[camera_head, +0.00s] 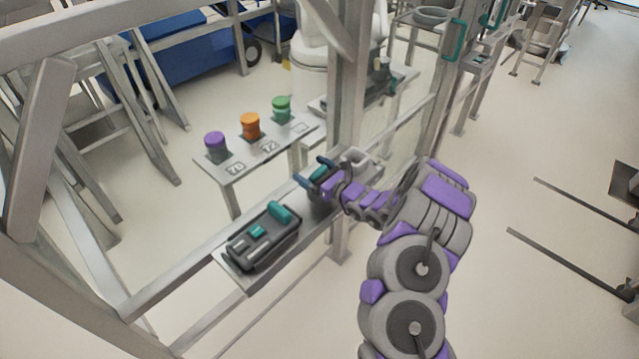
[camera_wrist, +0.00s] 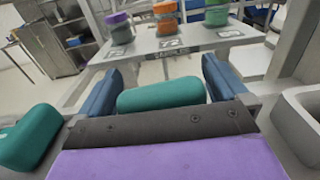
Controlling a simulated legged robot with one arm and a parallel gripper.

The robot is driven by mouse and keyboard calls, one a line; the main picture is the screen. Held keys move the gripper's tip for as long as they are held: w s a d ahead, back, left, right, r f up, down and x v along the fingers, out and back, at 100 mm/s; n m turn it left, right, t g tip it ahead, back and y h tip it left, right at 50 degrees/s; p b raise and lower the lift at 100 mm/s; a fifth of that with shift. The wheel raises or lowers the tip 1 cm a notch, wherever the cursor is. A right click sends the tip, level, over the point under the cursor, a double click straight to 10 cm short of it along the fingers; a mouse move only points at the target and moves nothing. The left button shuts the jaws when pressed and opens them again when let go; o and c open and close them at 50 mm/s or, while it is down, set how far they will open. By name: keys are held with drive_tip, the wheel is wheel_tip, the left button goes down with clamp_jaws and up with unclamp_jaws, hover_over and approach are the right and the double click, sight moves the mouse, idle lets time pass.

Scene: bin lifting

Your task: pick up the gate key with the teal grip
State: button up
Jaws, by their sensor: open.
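My gripper (camera_head: 313,170) is open, with its two dark blue fingers over the narrow metal ledge. In the wrist view a teal grip (camera_wrist: 160,95) lies crosswise between the fingers (camera_wrist: 162,75), with small gaps at both ends. Its lower edge is hidden by my gripper's dark body, and any key shaft is hidden. A second teal cylinder (camera_wrist: 30,135) is at the left edge of the wrist view. In the head view a teal cylinder (camera_head: 280,212) sits at the end of a dark tray left of my gripper. I cannot tell which cylinder has a key attached.
The dark tray (camera_head: 242,250) holds smaller teal and grey pieces on the ledge. A pale grey cup-like holder (camera_head: 368,160) is close right of my gripper. Purple (camera_head: 215,143), orange (camera_head: 250,124) and green (camera_head: 282,106) canisters stand on a numbered shelf beyond. A metal post (camera_head: 352,80) rises nearby.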

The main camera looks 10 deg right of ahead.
drive_tip(key=shift+a, duration=0.3)
drive_tip(key=shift+c, duration=1.4)
drive_tip(key=shift+d, duration=1.2)
drive_tip(key=c, duration=0.5)
drive_tip(key=shift+d, duration=0.1)
drive_tip(key=shift+c, duration=0.6)
drive_tip(key=shift+a, duration=0.55)
drive_tip(key=c, duration=0.3)
drive_tip(key=shift+d+r+p, duration=0.1)
drive_tip(key=shift+r+p, duration=0.7)
drive_tip(key=shift+r, duration=4.25)
drive_tip(key=shift+c, duration=0.2)
drive_tip(key=shift+r, duration=0.1)
